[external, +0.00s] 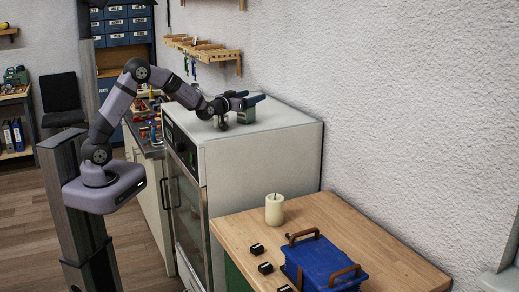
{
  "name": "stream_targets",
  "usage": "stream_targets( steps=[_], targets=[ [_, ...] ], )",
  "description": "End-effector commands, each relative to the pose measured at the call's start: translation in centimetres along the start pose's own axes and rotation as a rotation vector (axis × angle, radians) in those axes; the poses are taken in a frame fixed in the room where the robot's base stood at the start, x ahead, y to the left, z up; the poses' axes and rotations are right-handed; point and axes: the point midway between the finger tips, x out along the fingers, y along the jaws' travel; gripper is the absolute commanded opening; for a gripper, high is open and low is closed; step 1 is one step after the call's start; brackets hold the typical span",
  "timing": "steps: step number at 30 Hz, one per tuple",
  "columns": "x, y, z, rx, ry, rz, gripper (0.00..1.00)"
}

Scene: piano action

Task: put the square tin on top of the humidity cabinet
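The humidity cabinet (258,154) is the pale, boxy unit in the middle of the external view, with a glass-fronted door on its left side. A small dark grey-green block, apparently the square tin (246,117), is on or just above the cabinet's top, towards the back. My gripper (249,100) reaches across the cabinet top from the left, with its dark fingers at the tin's upper part. The view is too small to tell whether the fingers grip the tin or are parted around it. Whether the tin's underside touches the top is also unclear.
A wall rack (205,48) with tools hangs behind the cabinet. The cabinet top's right part is clear.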

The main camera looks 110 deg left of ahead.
Motion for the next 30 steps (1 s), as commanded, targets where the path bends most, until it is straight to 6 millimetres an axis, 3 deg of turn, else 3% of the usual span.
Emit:
stream_targets(
  steps=[1, 10, 16, 18, 30],
  targets=[
    [-0.2, -0.1, 2.0, 0.008, -0.037, 0.001, 0.65],
    [-0.2, -0.1, 1.6, 0.009, -0.037, 0.001, 0.65],
    [-0.2, -0.1, 0.2, 0.009, -0.037, 0.001, 0.65],
    [-1.3, 0.0, 0.9, 0.007, -0.033, 0.002, 0.65],
    [-7.6, 0.0, 0.2, 0.005, -0.021, 0.002, 0.65]
  ],
)
